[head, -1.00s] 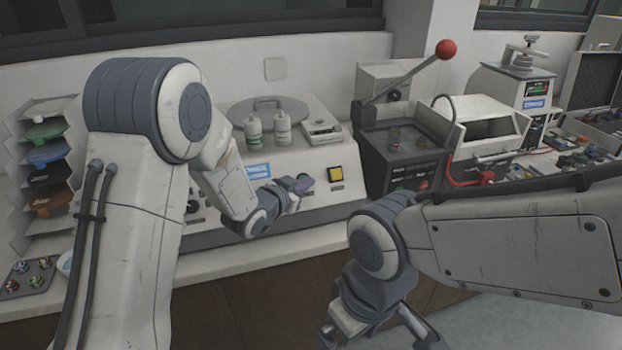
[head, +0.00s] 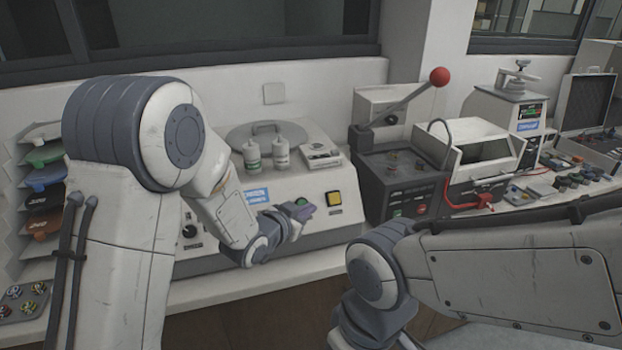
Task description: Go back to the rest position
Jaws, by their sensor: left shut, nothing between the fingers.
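My left gripper (head: 303,212) is in front of the white polishing machine (head: 290,178), close to its green and yellow buttons. Its fingers are shut with nothing between them. I cannot tell whether it touches the panel. My right arm comes in from the right, with its wrist low at the bottom of the view. The right gripper is cut off by the bottom edge. The mounting press (head: 395,178) is a dark box with a red-ball lever (head: 439,77) raised up to the right.
Two white bottles (head: 281,152) and a small white device (head: 321,154) stand on the polishing machine. A white hooded machine (head: 480,150) with a red hose is right of the press. A rack of coloured discs (head: 42,180) and a small tray (head: 20,300) are at left.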

